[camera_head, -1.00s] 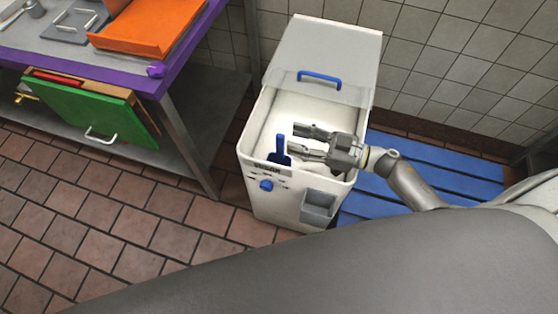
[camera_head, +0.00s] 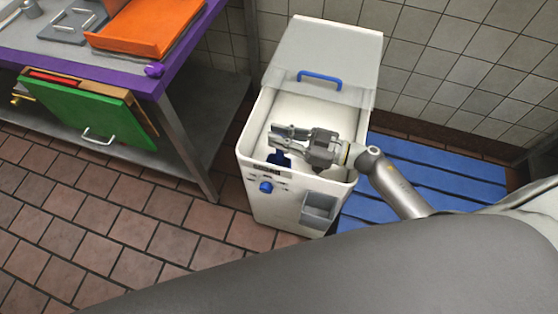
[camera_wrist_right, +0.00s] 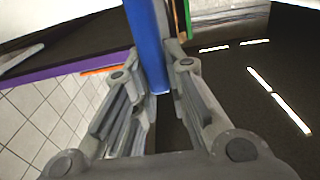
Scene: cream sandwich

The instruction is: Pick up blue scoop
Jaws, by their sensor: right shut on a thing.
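The blue scoop (camera_head: 279,158) is at the front left inside the open white bin (camera_head: 342,176), partly hidden under my right gripper. My right gripper (camera_head: 279,137) reaches in over the bin from the right. In the right wrist view the scoop's blue handle (camera_wrist_right: 148,45) runs down between the two fingers (camera_wrist_right: 158,95), and the gripper is shut on it. The scoop's lower part is hidden. My left gripper is not in view.
The bin has a clear lid with a blue handle (camera_head: 320,76) at its back and a grey pocket (camera_head: 318,208) in front. A blue pallet (camera_head: 440,175) lies at right. A purple-edged table (camera_head: 160,85) with an orange tray (camera_head: 145,30) stands at left.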

